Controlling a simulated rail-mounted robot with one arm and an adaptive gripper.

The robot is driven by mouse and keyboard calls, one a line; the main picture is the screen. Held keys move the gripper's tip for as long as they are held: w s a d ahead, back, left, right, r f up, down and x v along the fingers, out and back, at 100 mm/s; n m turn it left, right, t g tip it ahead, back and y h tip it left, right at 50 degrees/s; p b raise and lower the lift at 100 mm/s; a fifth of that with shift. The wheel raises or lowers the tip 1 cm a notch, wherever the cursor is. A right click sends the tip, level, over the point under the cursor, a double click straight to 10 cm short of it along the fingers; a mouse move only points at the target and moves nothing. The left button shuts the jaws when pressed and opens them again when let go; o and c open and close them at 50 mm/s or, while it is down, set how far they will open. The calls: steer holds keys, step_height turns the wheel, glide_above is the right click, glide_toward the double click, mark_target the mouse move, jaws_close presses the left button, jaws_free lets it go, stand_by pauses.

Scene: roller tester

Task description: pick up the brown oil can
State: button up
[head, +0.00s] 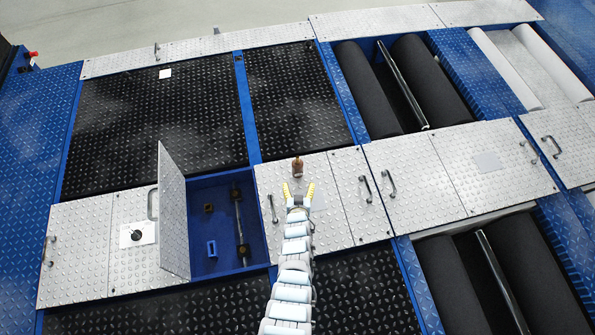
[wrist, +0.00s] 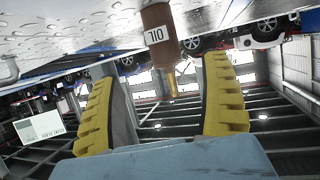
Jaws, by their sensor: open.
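The brown oil can (head: 298,167) stands on a silver tread-plate panel near the middle of the head view. In the wrist view the oil can (wrist: 158,38) shows upside down with a white OIL label and a yellowish tip, between and beyond the fingers. My gripper (head: 299,190) is open with yellow fingers, just in front of the can on the near side. In the wrist view my gripper (wrist: 165,100) has nothing between its fingers close in. The can's top edge of the picture cuts off its base there.
An open hatch with a raised lid (head: 173,210) stands left of my arm over a blue recess (head: 222,260). Metal handles (head: 272,208) rise from the panels. Black rollers (head: 430,80) sit in pits at the right.

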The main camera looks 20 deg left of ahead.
mark_target(298, 172)
steer(key=b+x, duration=0.2)
steer(key=x, duration=0.2)
steer(key=shift+f+b, duration=0.2)
steer(key=shift+b, duration=0.2)
steer(key=shift+w+a+f+b, duration=0.1)
steer(key=shift+w+a+b, duration=0.1)
steer(key=shift+w+b, duration=0.15)
steer(key=shift+w+a+b, duration=0.2)
steer(key=shift+w, duration=0.25)
steer(key=shift+w+a+f+b, duration=0.35)
steer(key=shift+w+f+b, duration=0.25)
steer(key=shift+b, duration=0.4)
steer(key=b+x, duration=0.3)
steer(key=shift+a+r, duration=0.1)
steer(key=shift+r, duration=0.05)
steer(key=shift+w+a, duration=0.1)
steer(key=shift+w, duration=0.15)
steer(key=c, duration=1.4)
